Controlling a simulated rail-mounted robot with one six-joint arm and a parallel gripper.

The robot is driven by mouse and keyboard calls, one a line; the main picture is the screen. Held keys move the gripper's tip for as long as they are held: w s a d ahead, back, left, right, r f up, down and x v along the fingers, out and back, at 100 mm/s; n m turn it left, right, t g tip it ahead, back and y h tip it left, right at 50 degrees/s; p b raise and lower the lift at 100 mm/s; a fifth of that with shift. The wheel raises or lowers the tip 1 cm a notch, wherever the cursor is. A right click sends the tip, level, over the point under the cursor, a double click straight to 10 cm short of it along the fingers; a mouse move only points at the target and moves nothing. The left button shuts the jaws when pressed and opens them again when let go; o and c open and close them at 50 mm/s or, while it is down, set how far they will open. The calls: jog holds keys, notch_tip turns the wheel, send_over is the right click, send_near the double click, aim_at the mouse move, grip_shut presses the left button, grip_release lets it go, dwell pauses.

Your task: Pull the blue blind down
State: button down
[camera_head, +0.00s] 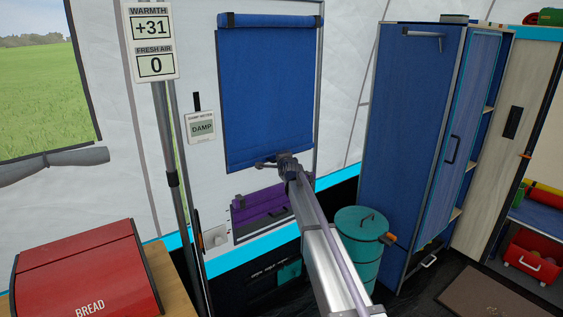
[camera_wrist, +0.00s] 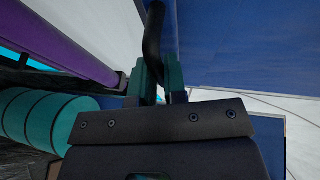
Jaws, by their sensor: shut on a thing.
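The blue blind (camera_head: 265,90) hangs from a roller at the top of the white tent wall, its dark lower edge a little above a purple roll. In the wrist view blue fabric (camera_wrist: 240,40) fills the upper right. In the wrist view my gripper's teal fingers (camera_wrist: 160,85) are shut around a black curved handle (camera_wrist: 152,40). The fingers partly hide the handle's end.
The purple roll (camera_head: 260,205) is just below the blind and shows in the wrist view (camera_wrist: 65,45). A teal bin (camera_head: 361,240) stands at lower right, beside a blue cabinet (camera_head: 400,130). A red bread box (camera_head: 85,265) is at lower left. A damp meter (camera_head: 201,127) hangs left of the blind.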

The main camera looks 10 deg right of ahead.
notch_tip(320, 180, down, 6)
jog(key=b, duration=0.4)
jog(key=shift+f+b, duration=0.25)
jog(key=shift+b, duration=0.05)
jog(key=shift+s, duration=0.15)
jog(key=c, duration=1.6)
grip_release()
jog(key=shift+c, duration=0.2)
jog(key=o, duration=0.5)
jog(key=shift+c, duration=0.2)
jog(key=p+v, duration=0.2)
jog(key=v, duration=0.8)
jog(key=shift+s+r, duration=0.1)
jog(key=shift+s, duration=0.2)
